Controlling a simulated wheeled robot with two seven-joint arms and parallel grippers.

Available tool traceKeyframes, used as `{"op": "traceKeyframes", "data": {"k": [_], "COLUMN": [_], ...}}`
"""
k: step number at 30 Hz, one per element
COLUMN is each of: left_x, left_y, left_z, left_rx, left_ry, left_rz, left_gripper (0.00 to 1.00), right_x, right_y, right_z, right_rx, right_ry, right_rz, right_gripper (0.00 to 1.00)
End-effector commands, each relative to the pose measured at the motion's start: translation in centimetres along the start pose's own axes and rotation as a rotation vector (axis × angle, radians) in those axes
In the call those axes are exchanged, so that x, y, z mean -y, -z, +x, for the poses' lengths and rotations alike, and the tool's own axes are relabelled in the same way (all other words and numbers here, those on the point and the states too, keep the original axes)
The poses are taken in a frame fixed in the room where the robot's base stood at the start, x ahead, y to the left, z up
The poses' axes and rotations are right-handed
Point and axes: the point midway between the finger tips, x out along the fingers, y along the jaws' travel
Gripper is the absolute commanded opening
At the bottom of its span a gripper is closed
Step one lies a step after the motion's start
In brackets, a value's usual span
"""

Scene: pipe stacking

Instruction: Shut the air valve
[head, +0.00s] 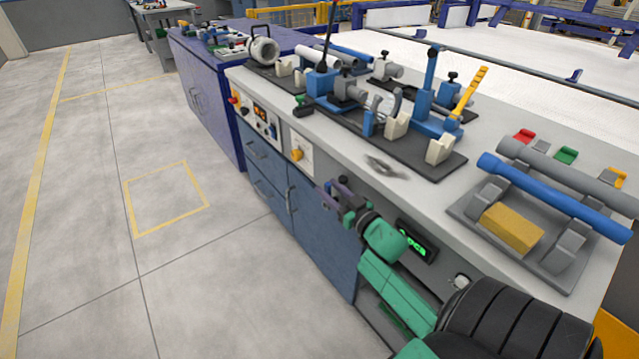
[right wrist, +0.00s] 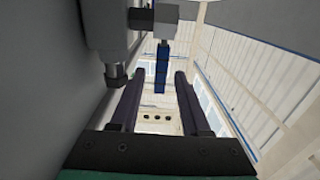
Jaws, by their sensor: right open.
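A grey fitting (right wrist: 155,17) with a blue lever (right wrist: 162,66) shows at the top of the right wrist view; it appears to be the air valve. The lever lines up with the gap between my right gripper's fingers (right wrist: 159,78). I cannot tell whether it is between the tips or beyond them. The right gripper is open, with nothing held. In the head view, my right gripper (head: 339,187) is by the bench front, below the top edge. The valve is not clearly made out there. My left gripper is out of view.
The grey bench top (head: 365,163) carries blue and grey pipe fixtures and a rack with a blue pipe (head: 555,197). A panel with a yellow knob (head: 297,155) is on the bench front, left of the gripper. The floor (head: 90,220) to the left is clear.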

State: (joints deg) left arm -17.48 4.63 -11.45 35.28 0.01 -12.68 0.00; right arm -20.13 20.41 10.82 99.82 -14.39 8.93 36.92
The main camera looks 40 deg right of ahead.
Motion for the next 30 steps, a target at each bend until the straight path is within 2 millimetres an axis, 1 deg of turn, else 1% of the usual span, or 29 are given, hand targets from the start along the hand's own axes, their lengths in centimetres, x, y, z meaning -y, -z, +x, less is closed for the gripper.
{"op": "traceKeyframes", "data": {"k": [1, 3, 6, 9, 15, 17, 18, 19, 30], "left_x": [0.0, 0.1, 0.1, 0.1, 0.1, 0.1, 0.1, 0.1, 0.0], "left_y": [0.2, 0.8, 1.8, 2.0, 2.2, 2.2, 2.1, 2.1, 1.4], "left_z": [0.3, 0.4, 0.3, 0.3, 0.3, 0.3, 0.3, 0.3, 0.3], "left_rx": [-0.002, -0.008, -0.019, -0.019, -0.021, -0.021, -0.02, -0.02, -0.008], "left_ry": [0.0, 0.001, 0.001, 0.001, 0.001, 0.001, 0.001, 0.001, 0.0], "left_rz": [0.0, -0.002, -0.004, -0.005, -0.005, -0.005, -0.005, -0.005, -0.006], "left_gripper": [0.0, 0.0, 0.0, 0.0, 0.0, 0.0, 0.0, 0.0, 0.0], "right_x": [0.0, 0.0, 0.0, 0.0, 0.0, 0.0, 0.0, 0.0, 0.0], "right_y": [0.0, -0.1, -0.1, -0.1, -0.1, -0.1, -0.1, -0.1, -0.1], "right_z": [1.2, 2.6, 3.8, 4.3, 4.3, 4.3, 4.3, 4.2, 4.2], "right_rx": [-0.003, -0.002, 0.001, 0.001, 0.002, 0.002, 0.002, 0.002, 0.002], "right_ry": [-0.001, 0.0, -0.001, -0.001, -0.001, -0.001, -0.001, -0.001, -0.001], "right_rz": [-0.001, -0.001, 0.0, 0.001, 0.001, 0.001, 0.001, 0.001, 0.001], "right_gripper": [0.46, 0.46, 0.46, 0.46, 0.46, 0.23, 0.08, 0.0, 0.0]}}
